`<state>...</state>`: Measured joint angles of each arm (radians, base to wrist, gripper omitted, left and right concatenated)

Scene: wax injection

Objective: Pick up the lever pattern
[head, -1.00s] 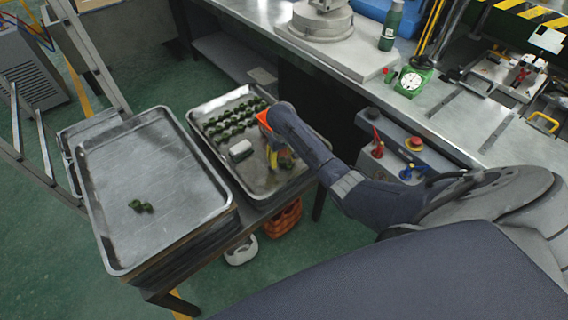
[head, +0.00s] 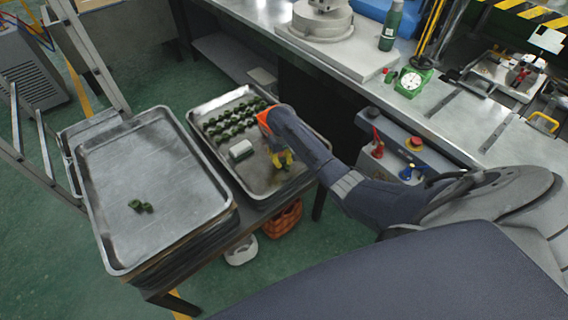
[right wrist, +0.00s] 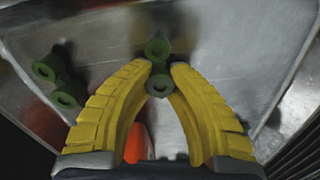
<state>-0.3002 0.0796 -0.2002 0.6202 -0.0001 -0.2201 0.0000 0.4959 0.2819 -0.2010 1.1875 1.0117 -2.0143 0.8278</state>
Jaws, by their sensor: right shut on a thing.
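My right gripper (head: 282,161) points down over the right metal tray (head: 322,150), with its yellow fingers low near the tray's surface. In the right wrist view the gripper (right wrist: 161,66) is shut on a dark green lever pattern (right wrist: 157,48), which has two round ringed ends. One end shows just beyond the fingertips and the other between the fingers. In the head view the held pattern is too hidden by the gripper to make out. A second green lever pattern (right wrist: 58,81) lies to the left of the fingers, apart from them. My left gripper is not in view.
A workbench with a green dial gauge (head: 410,79) stands behind.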

